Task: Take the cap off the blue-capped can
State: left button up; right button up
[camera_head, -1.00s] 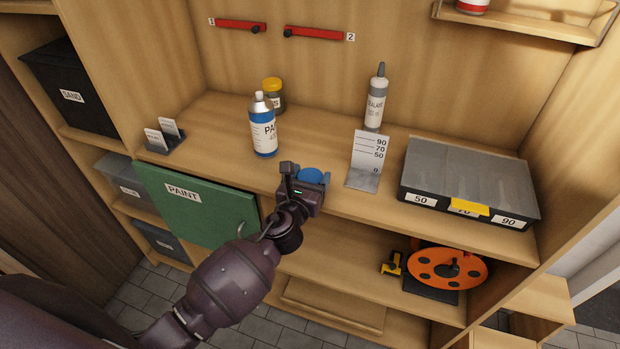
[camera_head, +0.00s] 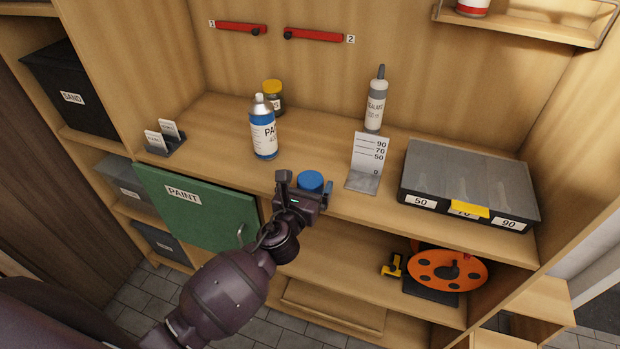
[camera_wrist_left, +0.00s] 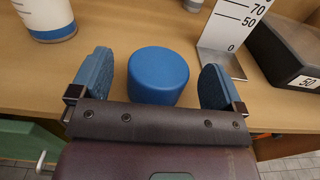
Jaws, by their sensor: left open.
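The can (camera_head: 264,136), blue and white with a partly hidden label starting "PA", stands upright on the bench with its silver top and pale nozzle bare. Its lower part shows in the wrist view (camera_wrist_left: 45,14). The round blue cap (camera_head: 311,181) sits on the bench near the front edge, apart from the can. It also shows in the wrist view (camera_wrist_left: 158,76). My left gripper (camera_head: 306,184) is open, with one finger on each side of the cap and visible gaps between them in the wrist view (camera_wrist_left: 155,82). My right gripper is not in view.
A yellow-lidded jar (camera_head: 273,93) stands behind the can, and a sealant bottle (camera_head: 375,105) farther right. A white scale stand (camera_head: 366,160) is right of the cap, then a grey lidded organizer (camera_head: 468,180). A green paint door (camera_head: 195,205) is below the bench's front edge.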

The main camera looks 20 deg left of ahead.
pick_arm(q)
jog(key=s, duration=1)
jog(key=shift+a, duration=0.15)
